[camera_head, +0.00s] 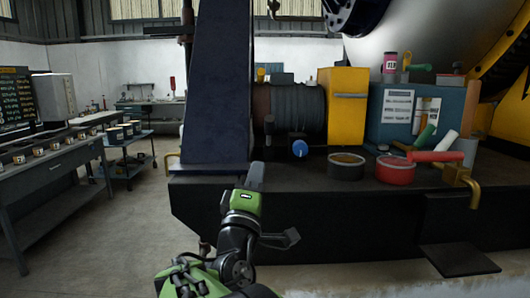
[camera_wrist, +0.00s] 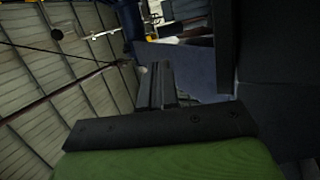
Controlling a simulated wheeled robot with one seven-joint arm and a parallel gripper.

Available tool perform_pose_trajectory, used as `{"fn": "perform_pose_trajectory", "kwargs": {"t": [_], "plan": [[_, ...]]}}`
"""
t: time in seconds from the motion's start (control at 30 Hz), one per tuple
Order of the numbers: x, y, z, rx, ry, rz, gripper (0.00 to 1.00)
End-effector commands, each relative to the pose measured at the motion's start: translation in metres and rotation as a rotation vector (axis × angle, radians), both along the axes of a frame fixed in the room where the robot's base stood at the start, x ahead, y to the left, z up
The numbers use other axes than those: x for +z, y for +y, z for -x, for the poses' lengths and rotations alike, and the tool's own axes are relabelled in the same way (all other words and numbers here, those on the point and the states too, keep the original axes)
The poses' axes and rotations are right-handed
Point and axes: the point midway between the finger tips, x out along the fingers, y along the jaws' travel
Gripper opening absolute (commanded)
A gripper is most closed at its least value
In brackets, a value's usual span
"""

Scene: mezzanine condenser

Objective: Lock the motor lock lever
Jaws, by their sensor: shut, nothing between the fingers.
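My gripper (camera_head: 256,174) points up in front of the dark machine bench, left of the middle. In the wrist view its dark fingers (camera_wrist: 160,84) are together and empty. A ribbed grey motor (camera_head: 297,108) sits on the bench beyond and above my gripper. A blue knob (camera_head: 300,148) and a small dark upright lever (camera_head: 269,126) stand in front of the motor, up and right of my gripper and apart from it. A red handle (camera_head: 435,156) lies farther right. I cannot tell for sure which part is the motor lock lever.
The bench (camera_head: 330,220) has a dark front face close to my arm. A tall dark blue column (camera_head: 216,90) rises left of the motor. The floor (camera_head: 120,215) at left is open.

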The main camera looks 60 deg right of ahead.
Motion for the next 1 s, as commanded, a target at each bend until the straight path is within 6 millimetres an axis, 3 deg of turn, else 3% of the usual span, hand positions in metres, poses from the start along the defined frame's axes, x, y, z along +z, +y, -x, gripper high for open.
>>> {"fn": "perform_pose_trajectory", "kwargs": {"t": [0.47, 1.0], "plan": [[0.006, -0.004, -0.001, -0.016, 0.034, 0.043, 0.0], [0.061, -0.098, -0.025, -0.016, 0.032, 0.042, 0.0]]}}
